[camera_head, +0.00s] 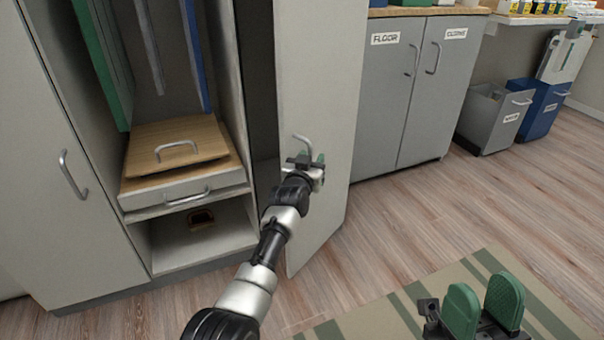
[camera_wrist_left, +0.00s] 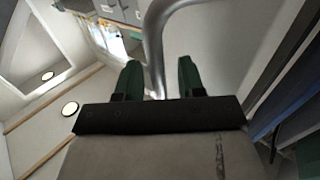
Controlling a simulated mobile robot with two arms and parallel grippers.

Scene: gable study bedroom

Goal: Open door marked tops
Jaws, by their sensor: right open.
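A pale grey cabinet door (camera_head: 318,90) stands swung open beside a tall cabinet. No label is readable on it. Its metal handle (camera_head: 301,138) is just above my left gripper (camera_head: 309,160). In the left wrist view the handle (camera_wrist_left: 154,45) passes by the gap between the green fingers of my left gripper (camera_wrist_left: 159,75). These fingers are apart, with room around the bar, so the gripper is not closed on it. My right gripper (camera_head: 484,298) is open and empty at the lower right, over the striped rug.
The open cabinet holds a wooden-topped drawer (camera_head: 185,185) and hanging green and blue items. A closed left door (camera_head: 50,150) has its own handle. Grey cupboards (camera_head: 400,100), a grey bin (camera_head: 490,117) and a blue bin (camera_head: 541,108) stand right. Wooden floor (camera_head: 420,215) is clear beyond the rug (camera_head: 395,312).

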